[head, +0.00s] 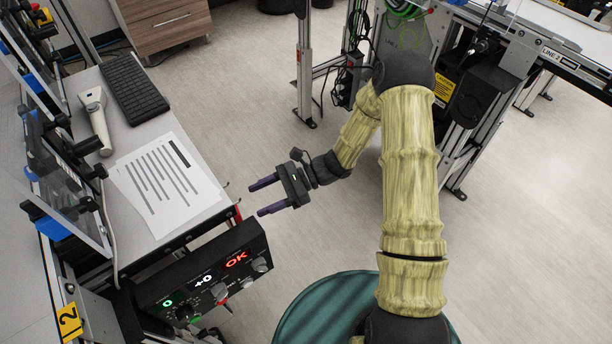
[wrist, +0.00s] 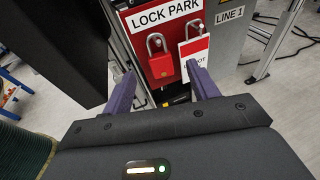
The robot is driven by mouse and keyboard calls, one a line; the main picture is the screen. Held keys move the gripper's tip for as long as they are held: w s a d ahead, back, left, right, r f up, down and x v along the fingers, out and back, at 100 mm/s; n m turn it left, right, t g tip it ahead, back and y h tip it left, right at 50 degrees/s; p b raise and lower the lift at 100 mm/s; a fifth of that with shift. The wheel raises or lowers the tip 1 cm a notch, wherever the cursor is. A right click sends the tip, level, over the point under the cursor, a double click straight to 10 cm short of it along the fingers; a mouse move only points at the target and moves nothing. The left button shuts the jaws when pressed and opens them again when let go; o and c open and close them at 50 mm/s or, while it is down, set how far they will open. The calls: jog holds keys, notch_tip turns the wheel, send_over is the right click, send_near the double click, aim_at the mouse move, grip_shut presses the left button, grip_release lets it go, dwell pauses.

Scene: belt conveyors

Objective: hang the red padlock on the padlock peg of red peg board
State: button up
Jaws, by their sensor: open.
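The red peg board (wrist: 142,55) is in the wrist view under a white "LOCK PARK" sign (wrist: 161,14). The red padlock (wrist: 161,67) with a metal shackle is upright against the board, left of a white-and-red tag. It appears to hang by its shackle; the peg itself is not clear. My gripper (wrist: 161,72) is open, its two purple fingers to the left and right of the padlock in the picture, pointing toward the board. I see no contact. In the head view my gripper (head: 256,200) is beside the workbench; the padlock cannot be made out there.
The white-and-red tag (wrist: 195,52) hangs close to the padlock's right.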

jog(key=v, duration=1.2)
jog(key=shift+p, duration=0.35)
jog(key=shift+d, duration=0.1)
jog(key=s+d+r+n+t+h, duration=0.7)
jog(key=s+d+r+n+h, duration=0.35)
jog(key=n+h, duration=0.4)
jog(key=w+p+v, duration=0.2)
jog(key=p+v, duration=0.7)
jog(key=p, duration=0.1)
jog(key=w+r+p+v, duration=0.1)
jog(key=w+p+v, duration=0.1)
jog(key=p+v, duration=0.7)
jog(key=shift+s+a+r+p, duration=0.3)
jog(key=shift+a+r+p, duration=0.1)
jog(key=shift+a+r, duration=0.2)
jog(key=shift+h, duration=0.25)
